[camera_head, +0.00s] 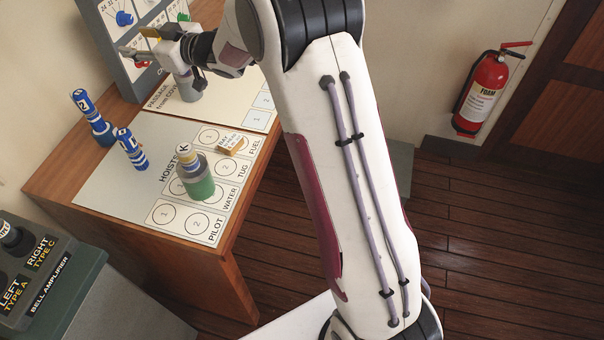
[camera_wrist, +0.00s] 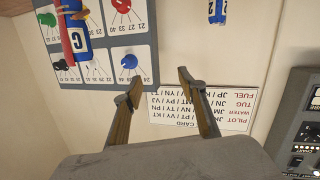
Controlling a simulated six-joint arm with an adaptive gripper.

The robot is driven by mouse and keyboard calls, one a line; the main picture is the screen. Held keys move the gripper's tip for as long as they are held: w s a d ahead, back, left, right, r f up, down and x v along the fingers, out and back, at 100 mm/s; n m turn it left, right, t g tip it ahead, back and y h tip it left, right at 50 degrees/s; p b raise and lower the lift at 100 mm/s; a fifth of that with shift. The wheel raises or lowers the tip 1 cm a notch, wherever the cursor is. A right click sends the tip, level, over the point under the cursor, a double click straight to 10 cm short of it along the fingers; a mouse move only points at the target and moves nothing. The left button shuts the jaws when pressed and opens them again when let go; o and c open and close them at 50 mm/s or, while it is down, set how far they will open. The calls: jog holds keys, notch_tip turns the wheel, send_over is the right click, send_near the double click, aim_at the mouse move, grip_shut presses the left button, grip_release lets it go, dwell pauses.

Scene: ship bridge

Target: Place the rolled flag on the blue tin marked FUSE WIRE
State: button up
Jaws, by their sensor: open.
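In the head view, my gripper (camera_head: 132,52) is in front of the grey knob panel, above the desk's back; its open jaws also show in the wrist view (camera_wrist: 157,86) with nothing between them. In that view a red, white and blue roll lettered C (camera_wrist: 76,38) overlaps the panel's upper left, apart from the jaws. Two blue-and-white banded upright pieces (camera_head: 92,116) (camera_head: 131,148) stand at the desk's left. No FUSE WIRE marking is readable, so I cannot tell which is the blue tin.
A grey cylinder (camera_head: 188,86) stands below my gripper. The knob panel (camera_wrist: 97,70) and a printed card (camera_wrist: 200,108) face the wrist camera. A bell amplifier (camera_head: 40,270) is at lower left. The PILOT circles (camera_head: 182,219) are bare.

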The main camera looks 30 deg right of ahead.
jog(key=s+d+r+m+h, duration=0.4)
jog(key=s+d+r+h, duration=0.25)
jog(key=s+d, duration=0.2)
jog(key=s+d+r+m+g+h, duration=0.1)
jog(key=s+d, duration=0.2)
jog(key=s, duration=0.2)
jog(key=s+d+m+g+h, duration=0.1)
jog(key=s+d+h, duration=0.15)
jog(key=s, duration=0.35)
jog(key=s+f+m+g, duration=0.1)
jog(key=s+f+g, duration=0.2)
jog(key=s, duration=1.2)
jog(key=s+f+m+g+y, duration=0.1)
jog(key=s+f+g, duration=0.2)
jog(key=s, duration=1.3)
notch_tip(320, 180, down, 3)
jog(key=shift+s+a+r, duration=0.1)
jog(key=shift+s+a, duration=0.05)
jog(key=shift+a, duration=0.25)
